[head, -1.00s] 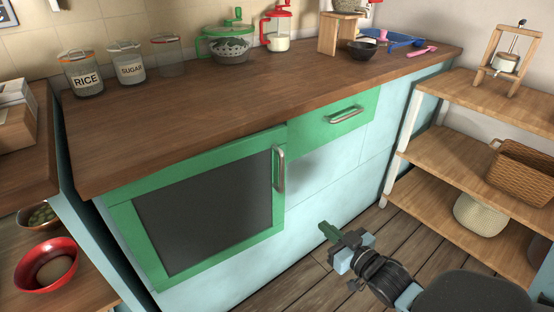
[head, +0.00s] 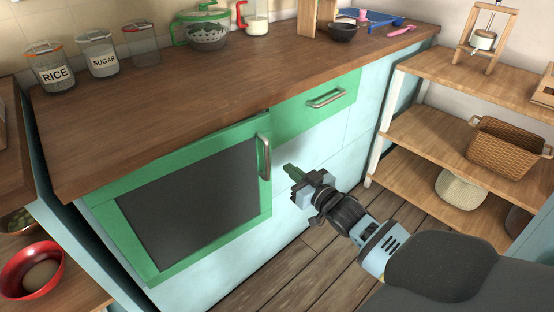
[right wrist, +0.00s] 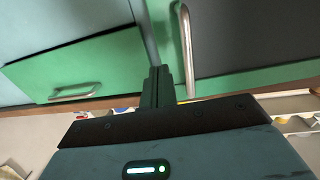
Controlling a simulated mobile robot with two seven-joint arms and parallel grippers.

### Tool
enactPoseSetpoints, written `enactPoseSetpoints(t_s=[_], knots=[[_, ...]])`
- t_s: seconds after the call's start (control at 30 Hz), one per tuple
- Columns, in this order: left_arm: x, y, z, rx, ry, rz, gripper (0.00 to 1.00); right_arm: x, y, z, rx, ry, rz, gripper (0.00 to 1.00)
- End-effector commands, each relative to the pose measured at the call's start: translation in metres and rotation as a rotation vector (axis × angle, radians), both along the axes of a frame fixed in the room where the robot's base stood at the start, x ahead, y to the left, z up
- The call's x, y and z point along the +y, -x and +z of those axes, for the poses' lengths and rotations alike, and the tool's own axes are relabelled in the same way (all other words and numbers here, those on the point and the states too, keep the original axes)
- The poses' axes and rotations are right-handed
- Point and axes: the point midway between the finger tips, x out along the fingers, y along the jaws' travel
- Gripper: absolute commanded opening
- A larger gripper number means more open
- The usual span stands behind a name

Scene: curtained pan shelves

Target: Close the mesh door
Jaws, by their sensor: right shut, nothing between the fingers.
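The mesh door (head: 190,205) has a green frame around a dark panel and sits at the left of the cabinet front, below the worktop. It lies close to the cabinet front; I cannot tell whether a small gap is left. Its metal handle (head: 264,157) is upright near its right edge. My right gripper (head: 288,168) is shut and empty, just right of the handle. In the right wrist view, the shut fingers (right wrist: 160,85) are beside the handle (right wrist: 187,50), with the door's dark panel (right wrist: 240,35) behind it. My left gripper is out of view.
A green drawer (head: 315,105) with a metal handle is right of the door. The wooden worktop (head: 200,95) overhangs both and carries jars and kitchenware. Open shelves (head: 430,140) with baskets stand at the right. The floor (head: 290,262) before the cabinet is clear.

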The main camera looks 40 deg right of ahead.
Motion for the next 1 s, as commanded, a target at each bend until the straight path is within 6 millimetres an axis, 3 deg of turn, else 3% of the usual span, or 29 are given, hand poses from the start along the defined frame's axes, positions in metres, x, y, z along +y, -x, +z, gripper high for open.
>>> enactPoseSetpoints(t_s=[0.2, 0.4, 1.0], knots=[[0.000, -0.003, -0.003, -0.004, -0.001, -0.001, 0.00, 0.000, -0.035, 0.000, -0.001, 0.001, 0.000, 0.00], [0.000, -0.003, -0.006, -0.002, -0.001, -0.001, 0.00, -0.001, -0.057, 0.000, 0.000, 0.000, 0.000, 0.00], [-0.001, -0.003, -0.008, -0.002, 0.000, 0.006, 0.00, -0.003, -0.069, 0.000, 0.000, 0.000, -0.003, 0.00]])
